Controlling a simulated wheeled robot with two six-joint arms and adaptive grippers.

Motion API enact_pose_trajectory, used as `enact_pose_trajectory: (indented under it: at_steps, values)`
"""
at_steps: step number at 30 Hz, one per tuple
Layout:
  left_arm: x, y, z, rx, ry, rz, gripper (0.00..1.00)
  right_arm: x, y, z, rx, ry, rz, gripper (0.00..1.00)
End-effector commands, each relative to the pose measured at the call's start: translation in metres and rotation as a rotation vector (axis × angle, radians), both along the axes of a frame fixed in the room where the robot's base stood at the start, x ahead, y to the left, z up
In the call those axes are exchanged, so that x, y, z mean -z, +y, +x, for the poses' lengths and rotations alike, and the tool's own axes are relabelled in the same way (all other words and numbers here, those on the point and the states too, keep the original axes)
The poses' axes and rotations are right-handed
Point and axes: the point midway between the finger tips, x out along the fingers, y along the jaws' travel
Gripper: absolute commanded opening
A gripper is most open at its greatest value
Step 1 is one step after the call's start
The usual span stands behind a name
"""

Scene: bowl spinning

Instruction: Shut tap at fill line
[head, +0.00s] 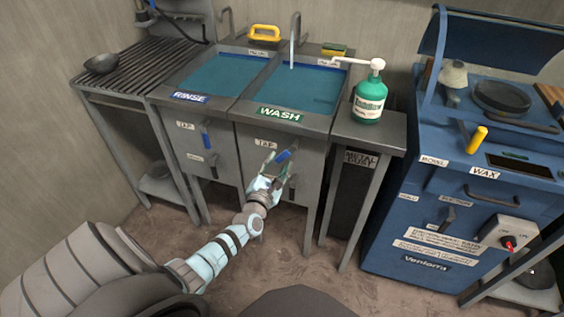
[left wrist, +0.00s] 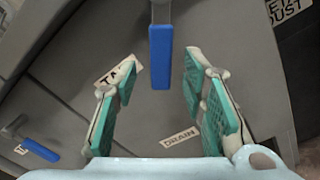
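The wash sink (head: 262,92) holds teal water, with the WASH label (head: 280,114) on its front. A pale stream (head: 292,56) seems to run from its curved spout (head: 296,22) into the water. The blue tap lever (head: 284,155) hangs on the front panel below, beside a TAP label (head: 266,142). My left gripper (head: 275,168) is open at this panel. In the left wrist view the blue lever (left wrist: 160,57) hangs between the spread fingers (left wrist: 163,66), with gaps on both sides. I cannot make out a fill line. My right gripper is out of view.
The rinse sink (head: 212,75) stands left, with its own blue lever (head: 205,134). A green soap pump bottle (head: 368,98) stands on the side table (head: 382,133) at right. The blue wax bench (head: 420,232) is farther right. A DRAIN label (left wrist: 180,142) lies below the lever.

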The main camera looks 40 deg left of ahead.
Motion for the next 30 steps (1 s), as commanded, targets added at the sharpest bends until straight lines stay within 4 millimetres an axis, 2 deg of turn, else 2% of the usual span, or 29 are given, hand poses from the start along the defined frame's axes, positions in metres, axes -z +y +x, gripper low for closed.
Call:
enact_pose_trajectory:
  at_steps: [1,3,6,16,23,30]
  values:
    - [0.004,0.004,0.01,-0.002,-0.001,0.0,0.38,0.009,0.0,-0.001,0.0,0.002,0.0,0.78]
    - [0.004,0.008,0.021,-0.001,-0.001,-0.001,0.38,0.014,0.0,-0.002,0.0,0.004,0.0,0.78]
    - [0.003,0.011,0.031,0.0,0.002,0.0,0.38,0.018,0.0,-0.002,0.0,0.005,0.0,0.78]
    - [0.001,0.012,0.036,0.001,0.004,0.0,0.38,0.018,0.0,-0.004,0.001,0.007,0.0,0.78]
    - [0.001,0.012,0.036,0.001,0.004,0.0,0.02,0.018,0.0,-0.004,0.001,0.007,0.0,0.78]
    - [0.001,0.012,0.035,0.001,0.004,0.0,0.0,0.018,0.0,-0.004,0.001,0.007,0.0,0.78]
